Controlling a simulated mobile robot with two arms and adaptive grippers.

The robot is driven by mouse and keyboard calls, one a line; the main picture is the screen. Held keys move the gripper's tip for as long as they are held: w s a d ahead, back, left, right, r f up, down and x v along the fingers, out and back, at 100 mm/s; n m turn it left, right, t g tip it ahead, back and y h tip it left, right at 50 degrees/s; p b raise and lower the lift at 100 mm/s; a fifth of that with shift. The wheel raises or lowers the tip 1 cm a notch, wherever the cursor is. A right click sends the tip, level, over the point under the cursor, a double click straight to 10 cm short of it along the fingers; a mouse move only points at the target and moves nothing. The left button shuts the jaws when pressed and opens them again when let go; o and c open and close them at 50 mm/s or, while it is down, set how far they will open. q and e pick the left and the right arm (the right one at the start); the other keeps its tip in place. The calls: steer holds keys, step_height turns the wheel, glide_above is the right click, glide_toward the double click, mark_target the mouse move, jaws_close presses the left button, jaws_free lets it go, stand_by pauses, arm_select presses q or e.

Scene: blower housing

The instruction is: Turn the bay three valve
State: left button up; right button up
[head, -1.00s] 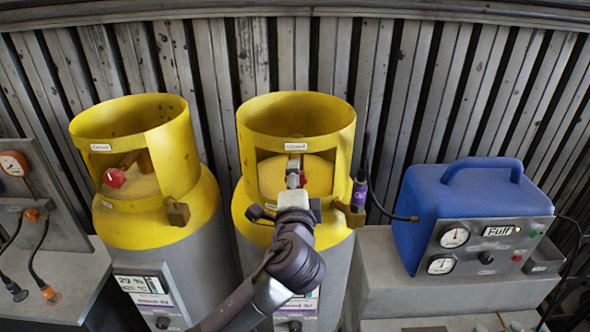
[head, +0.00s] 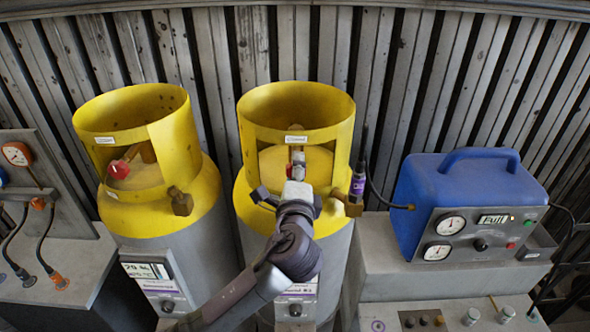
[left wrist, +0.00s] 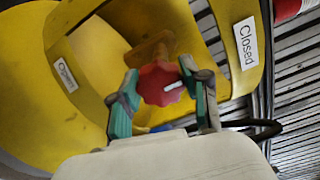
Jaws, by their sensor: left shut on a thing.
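The right yellow-collared cylinder (head: 262,170) stands at the middle of the head view. Its red valve knob (left wrist: 159,84) sits between the green-padded fingers of my left gripper (left wrist: 162,92) in the left wrist view. The gripper is shut on the knob. A white mark on the knob points right in that view. A "Closed" label (left wrist: 245,42) is on the collar to the right, and another label (left wrist: 66,73), apparently "Open", is to the left. In the head view my left gripper (head: 298,172) reaches into the collar opening and hides the knob. My right gripper is not in view.
A second yellow-collared cylinder (head: 205,200) with its own red knob (head: 119,169) stands to the left. A blue gauge unit (head: 470,205) stands on a ledge to the right. The yellow collar closely surrounds my left gripper. A gauge panel (head: 40,170) is at far left.

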arm_select(q)
steer(key=shift+f, duration=0.1)
steer(key=o, duration=1.2)
steer(key=shift+c, duration=0.2)
steer(key=s, duration=1.2)
